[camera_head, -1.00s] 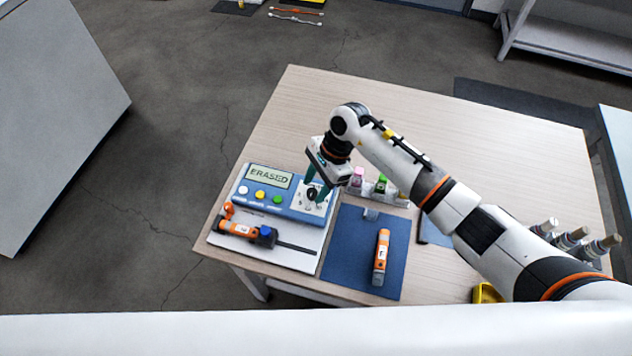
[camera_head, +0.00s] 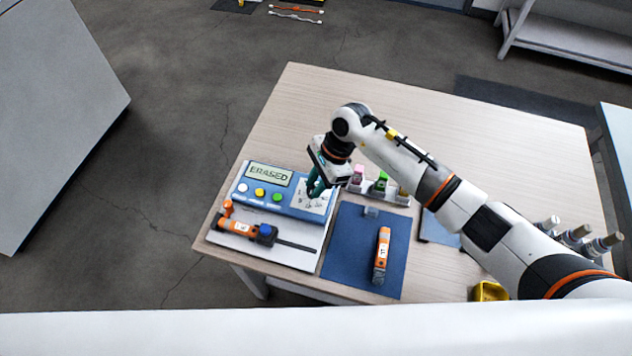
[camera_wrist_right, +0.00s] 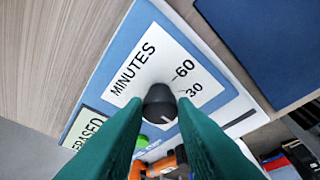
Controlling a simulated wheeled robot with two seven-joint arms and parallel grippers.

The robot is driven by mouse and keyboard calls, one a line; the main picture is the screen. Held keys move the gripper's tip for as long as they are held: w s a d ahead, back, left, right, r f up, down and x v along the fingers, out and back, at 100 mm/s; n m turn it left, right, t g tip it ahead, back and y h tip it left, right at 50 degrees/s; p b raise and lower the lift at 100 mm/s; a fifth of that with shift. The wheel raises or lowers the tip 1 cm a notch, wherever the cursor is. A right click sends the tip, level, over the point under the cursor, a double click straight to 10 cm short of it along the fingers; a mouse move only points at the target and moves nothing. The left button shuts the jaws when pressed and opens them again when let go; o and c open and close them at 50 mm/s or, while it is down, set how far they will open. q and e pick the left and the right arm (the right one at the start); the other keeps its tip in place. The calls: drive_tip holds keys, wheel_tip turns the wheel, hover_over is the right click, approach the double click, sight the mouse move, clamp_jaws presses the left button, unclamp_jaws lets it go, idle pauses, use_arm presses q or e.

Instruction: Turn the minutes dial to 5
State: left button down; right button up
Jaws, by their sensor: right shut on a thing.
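The blue device (camera_head: 285,205) stands on the table's front left, its display reading ERASED. Its white scale plate, marked MINUTES (camera_wrist_right: 135,68), shows 60 and 30 in the right wrist view; the other marks are hidden. The black minutes dial (camera_wrist_right: 160,100) sits on this plate. My right gripper (camera_head: 315,188) reaches down onto the dial from above. Its green fingers (camera_wrist_right: 160,118) are shut on the dial, one on each side. The dial's pointer setting cannot be read clearly. My left gripper is not in view.
White, yellow and green buttons (camera_head: 260,192) line the device's front. An orange tool (camera_head: 240,230) lies before it. A blue mat (camera_head: 345,255) holds an orange device (camera_head: 382,255). A small rack (camera_head: 378,188) with coloured bottles stands right of my gripper. The table's back is clear.

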drive_tip(key=shift+d+f+m, duration=0.1)
drive_tip(key=shift+m, duration=0.6)
drive_tip(key=shift+s+m+t+y+b, duration=0.15)
drive_tip(key=shift+m+t+y+b, duration=0.3)
drive_tip(key=shift+m, duration=0.35)
drive_tip(key=m+t, duration=0.1)
drive_tip(key=m, duration=0.1)
drive_tip(key=m+t, duration=0.1)
drive_tip(key=m, duration=0.1)
drive_tip(key=shift+s+m+h, duration=0.2)
drive_tip(key=shift+m+h, duration=0.1)
drive_tip(key=shift+h, duration=0.05)
drive_tip(key=o, duration=1)
drive_tip(key=b+v, duration=0.1)
drive_tip(key=v, duration=1.1)
drive_tip(key=shift+s, duration=0.1)
